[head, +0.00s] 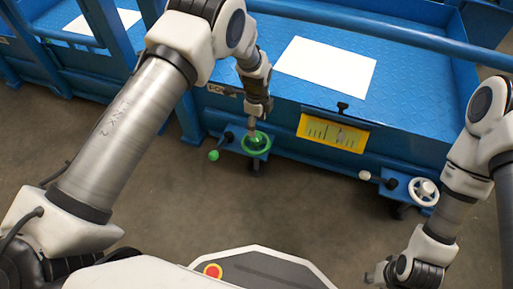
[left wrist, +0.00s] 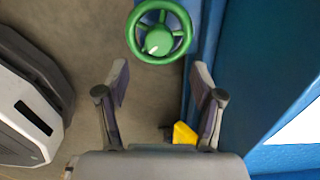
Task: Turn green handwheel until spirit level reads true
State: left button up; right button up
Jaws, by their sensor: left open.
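The green handwheel (head: 258,152) sits low on the front of the blue machine in the head view. It shows whole in the left wrist view (left wrist: 158,41), with a pale mark on its hub. My left gripper (head: 254,128) is just above the wheel in the head view, covering part of it. In the left wrist view its fingers (left wrist: 160,74) are spread and empty, and the wheel lies beyond the tips. A yellow plate with dark scale marks (head: 333,133) is right of the wheel; its reading is too small to tell. My right gripper (head: 376,276) is low at the right, away from the machine.
A green ball knob (head: 213,155) stands left of the green wheel. A white handwheel (head: 424,191) and a white knob (head: 365,175) are further right on the machine. A white sheet (head: 326,67) lies on the blue deck. The floor in front is clear.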

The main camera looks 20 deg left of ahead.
aim_at(257, 137)
pick_arm(q)
notch_tip(257, 137, down, 8)
jog(key=b, duration=0.3)
jog(key=shift+r+b, duration=0.25)
jog(key=shift+b, duration=0.15)
jog(key=shift+r, duration=0.1)
jog(key=c, duration=1.1)
